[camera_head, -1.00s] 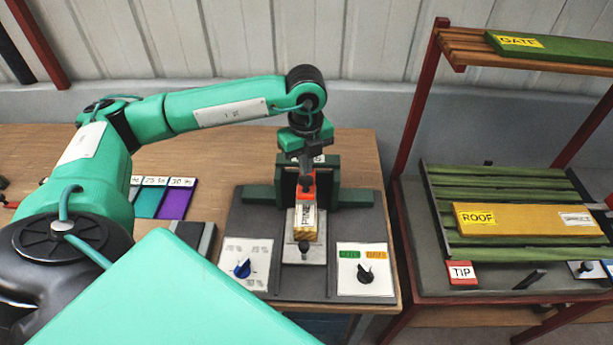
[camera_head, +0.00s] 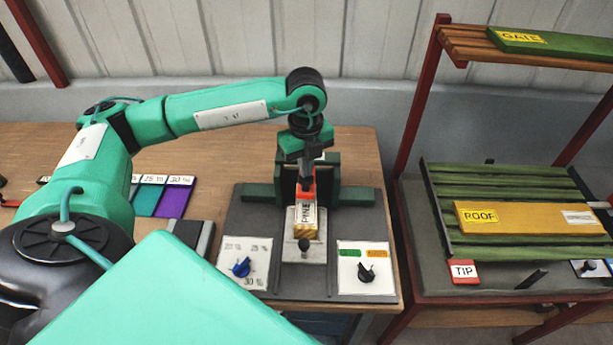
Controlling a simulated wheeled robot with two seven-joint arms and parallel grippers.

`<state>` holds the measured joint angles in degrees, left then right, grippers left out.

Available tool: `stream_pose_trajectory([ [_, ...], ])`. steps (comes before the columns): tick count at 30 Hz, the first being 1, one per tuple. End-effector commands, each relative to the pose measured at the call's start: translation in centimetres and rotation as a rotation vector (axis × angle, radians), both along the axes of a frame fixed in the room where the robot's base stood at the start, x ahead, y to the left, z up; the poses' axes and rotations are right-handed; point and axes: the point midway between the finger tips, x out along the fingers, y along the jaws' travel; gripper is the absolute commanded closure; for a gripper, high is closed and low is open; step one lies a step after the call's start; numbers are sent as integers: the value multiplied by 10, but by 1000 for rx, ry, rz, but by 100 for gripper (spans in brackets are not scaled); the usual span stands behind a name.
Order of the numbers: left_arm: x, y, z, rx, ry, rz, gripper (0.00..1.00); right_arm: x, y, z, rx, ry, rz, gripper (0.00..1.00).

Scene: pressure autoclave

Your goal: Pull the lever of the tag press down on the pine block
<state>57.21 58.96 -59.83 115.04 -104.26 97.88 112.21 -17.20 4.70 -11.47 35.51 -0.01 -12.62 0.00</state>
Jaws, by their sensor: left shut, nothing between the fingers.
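The tag press (camera_head: 260,192) is a green frame on a dark grey base plate. The pine block (camera_head: 307,217), labelled PINE, lies on the light plate under the press, its near end showing. A red-orange part (camera_head: 305,190), which looks like the press's lever or head, stands just above the block's far end. My left gripper (camera_head: 305,178) points down over this red part, shut with nothing held. I cannot tell whether it touches the red part. The arm and gripper hide much of the press. My right gripper is not in view.
A blue knob (camera_head: 241,267) and a black knob (camera_head: 366,272) sit on white panels in front of the press. Coloured sample cards (camera_head: 174,200) lie to the left. A rack with a yellow ROOF board (camera_head: 525,219) stands at the right.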

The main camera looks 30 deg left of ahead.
Motion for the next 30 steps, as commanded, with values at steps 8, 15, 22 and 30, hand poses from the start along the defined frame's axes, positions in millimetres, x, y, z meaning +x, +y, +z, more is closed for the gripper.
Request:
stream_pose_trajectory([
  [8, 0, 0, -17, 0, 0, 0, 100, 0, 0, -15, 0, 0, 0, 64],
  [15, 0, 0, -29, 0, 1, 0, 100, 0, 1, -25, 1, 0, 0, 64],
  [22, 0, 0, -41, 0, 1, 0, 100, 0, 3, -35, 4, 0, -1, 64],
  [30, 0, 0, -44, 1, 0, 1, 100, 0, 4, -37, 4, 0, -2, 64],
])
